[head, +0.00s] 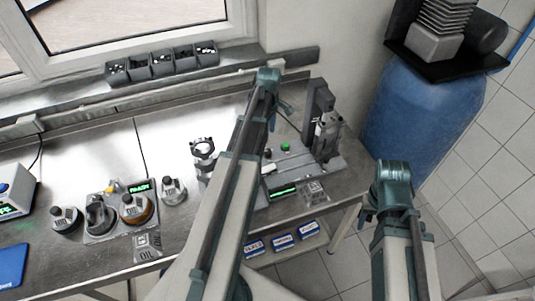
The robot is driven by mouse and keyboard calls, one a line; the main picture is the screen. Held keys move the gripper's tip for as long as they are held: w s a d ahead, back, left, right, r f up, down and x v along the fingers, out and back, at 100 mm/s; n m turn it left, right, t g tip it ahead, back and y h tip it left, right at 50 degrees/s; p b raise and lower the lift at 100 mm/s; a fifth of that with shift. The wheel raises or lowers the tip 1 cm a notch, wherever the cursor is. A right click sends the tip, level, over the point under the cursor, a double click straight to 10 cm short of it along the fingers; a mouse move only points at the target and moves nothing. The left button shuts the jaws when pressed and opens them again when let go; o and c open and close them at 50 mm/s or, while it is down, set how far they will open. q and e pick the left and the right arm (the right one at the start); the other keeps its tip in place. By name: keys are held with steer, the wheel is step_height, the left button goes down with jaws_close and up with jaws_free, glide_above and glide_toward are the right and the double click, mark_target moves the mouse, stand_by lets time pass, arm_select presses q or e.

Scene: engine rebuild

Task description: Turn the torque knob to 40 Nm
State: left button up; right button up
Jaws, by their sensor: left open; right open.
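A grey press-like station (325,148) stands at the right of the steel bench. Its base carries a green button (286,147), a small dark knob-like part (267,153) and a green-lit display (284,191) too small to read. I cannot tell for sure which part is the torque knob. My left arm crosses in front of the station and hides part of it. My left gripper (283,106) is open above the back of the bench, apart from the station. My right gripper (368,214) is open and empty, beyond the bench's right edge.
A fixture with a green display (140,187) and several round parts stand left. Metal cylinders (203,153) stand mid-bench. Parts bins (162,62) line the sill. Blue-labelled boxes (283,241) sit on a lower shelf. A blue drum (420,115) stands right. The back-left bench is clear.

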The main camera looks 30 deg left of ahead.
mark_target(268, 151)
arm_select(q)
step_height(268, 151, down, 10)
steer(key=b, duration=0.8)
steer(key=shift+s+r, duration=0.1)
steer(key=shift+r, duration=0.05)
steer(key=shift+r, duration=0.1)
jaws_close()
